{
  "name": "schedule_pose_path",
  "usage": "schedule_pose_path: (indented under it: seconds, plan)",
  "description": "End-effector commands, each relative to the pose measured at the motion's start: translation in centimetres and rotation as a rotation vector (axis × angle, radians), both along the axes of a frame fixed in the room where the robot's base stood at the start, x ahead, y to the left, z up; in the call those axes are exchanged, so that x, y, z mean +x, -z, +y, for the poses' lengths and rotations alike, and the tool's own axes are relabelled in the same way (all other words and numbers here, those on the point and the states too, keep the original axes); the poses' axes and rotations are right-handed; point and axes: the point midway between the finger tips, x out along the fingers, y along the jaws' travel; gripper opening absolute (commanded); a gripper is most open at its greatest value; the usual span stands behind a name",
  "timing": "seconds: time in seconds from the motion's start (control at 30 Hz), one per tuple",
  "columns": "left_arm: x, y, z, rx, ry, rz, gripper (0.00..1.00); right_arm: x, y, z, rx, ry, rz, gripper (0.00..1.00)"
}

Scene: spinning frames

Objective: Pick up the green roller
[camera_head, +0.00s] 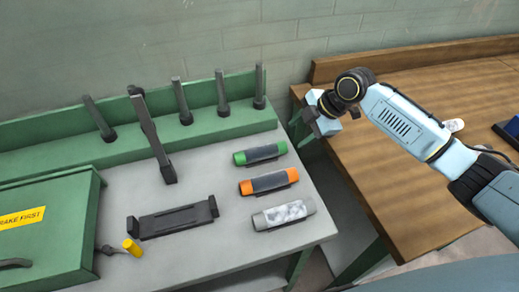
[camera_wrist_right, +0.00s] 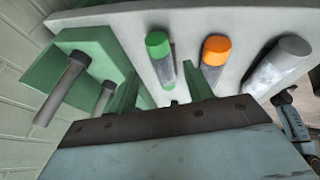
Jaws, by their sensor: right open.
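The green roller (camera_head: 240,158) lies in a dark holder on the grey bench top, with green ends and a dark grey middle. It is the farthest back of three rollers in a row. It also shows in the right wrist view (camera_wrist_right: 157,42), between and beyond the finger tips. My right gripper (camera_head: 318,122) is open and empty, to the right of the green roller and apart from it, near the wooden table's corner. Its two fingers rise from the lower edge of the right wrist view (camera_wrist_right: 161,72). My left gripper is not in view.
An orange roller (camera_head: 268,181) and a grey-white roller (camera_head: 284,214) lie in front of the green one. A green rail with upright dark spindles (camera_head: 181,98) runs behind. An empty dark cradle (camera_head: 173,221) and a green box (camera_head: 50,245) stand left. A wooden table (camera_head: 400,190) is right.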

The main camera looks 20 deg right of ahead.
Motion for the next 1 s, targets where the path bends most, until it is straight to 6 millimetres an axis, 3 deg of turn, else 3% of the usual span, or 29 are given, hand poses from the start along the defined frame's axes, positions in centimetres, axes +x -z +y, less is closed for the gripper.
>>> schedule_pose_path:
  seconds: [0.17, 0.57, 0.73, 1.0]
  plan:
    - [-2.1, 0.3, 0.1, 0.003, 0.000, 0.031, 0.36, 0.9, 2.6, 1.3, 0.001, 0.001, 0.000, 0.51]
    - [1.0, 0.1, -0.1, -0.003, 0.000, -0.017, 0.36, 2.3, 6.0, 3.3, 0.001, 0.000, 0.001, 0.51]
    - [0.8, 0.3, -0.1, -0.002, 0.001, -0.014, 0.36, 2.9, 7.6, 3.9, 0.001, 0.000, 0.000, 0.51]
    - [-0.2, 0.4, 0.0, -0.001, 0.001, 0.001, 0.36, 3.0, 7.7, 4.0, -0.001, 0.000, -0.002, 0.50]
